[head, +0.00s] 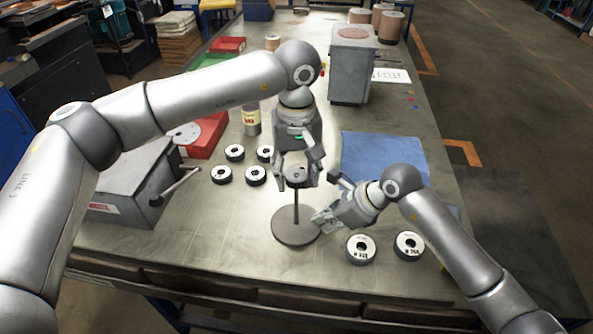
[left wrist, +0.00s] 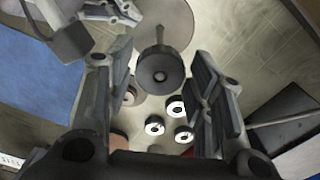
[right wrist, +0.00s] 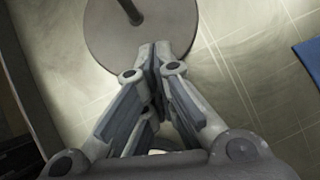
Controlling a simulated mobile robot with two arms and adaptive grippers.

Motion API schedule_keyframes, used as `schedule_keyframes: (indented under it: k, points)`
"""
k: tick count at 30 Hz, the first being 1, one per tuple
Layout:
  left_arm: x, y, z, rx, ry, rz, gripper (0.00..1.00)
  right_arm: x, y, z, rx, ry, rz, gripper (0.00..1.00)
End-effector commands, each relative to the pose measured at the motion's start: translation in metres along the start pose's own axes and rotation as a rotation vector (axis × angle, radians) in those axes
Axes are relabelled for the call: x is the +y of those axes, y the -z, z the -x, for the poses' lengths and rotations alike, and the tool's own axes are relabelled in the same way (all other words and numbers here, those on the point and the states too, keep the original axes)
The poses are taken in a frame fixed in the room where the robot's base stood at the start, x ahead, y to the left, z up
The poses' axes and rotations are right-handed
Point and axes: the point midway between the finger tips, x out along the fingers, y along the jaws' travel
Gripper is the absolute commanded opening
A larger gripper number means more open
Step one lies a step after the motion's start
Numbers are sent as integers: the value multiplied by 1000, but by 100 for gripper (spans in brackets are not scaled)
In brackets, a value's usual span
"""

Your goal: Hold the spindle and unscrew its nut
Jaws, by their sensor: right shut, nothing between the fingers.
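The spindle is a thin upright rod (head: 296,207) on a round dark base (head: 288,236), with a dark round nut (head: 296,172) at its top. In the left wrist view the nut (left wrist: 159,72) shows between the two fingers, with space on both sides. My left gripper (head: 299,182) is open, pointing down over the spindle's top. My right gripper (head: 318,218) is shut and empty, low by the right side of the base. In the right wrist view its closed tips (right wrist: 162,52) overlap the edge of the base (right wrist: 98,35); contact cannot be told.
A blue mat (head: 385,155) is at right. A grey box with a lever (head: 130,185) stands at left, a grey machine (head: 352,65) behind.

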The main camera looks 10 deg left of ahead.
Motion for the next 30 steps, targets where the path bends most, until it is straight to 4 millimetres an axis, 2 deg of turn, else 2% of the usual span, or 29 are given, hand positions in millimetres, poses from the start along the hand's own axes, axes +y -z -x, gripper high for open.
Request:
schedule_keyframes:
  k: [1, 5, 6, 11, 30]
  points:
    - [0, 0, 0, 0, 0, 0, 38, 0, 0, -1, 1, -1, 0, 0]
    - [0, 0, 0, 0, 0, 1, 21, 0, 0, -1, 1, -1, 0, 0]
    - [0, 0, 0, 0, 0, 1, 20, 0, 0, -1, 1, -1, 0, 0]
    - [0, 0, 0, 0, 0, 50, 20, 0, 0, -1, 1, -1, 0, 0]
    - [0, 0, 0, 0, 1, 739, 20, 0, 0, -1, 1, -1, 0, 0]
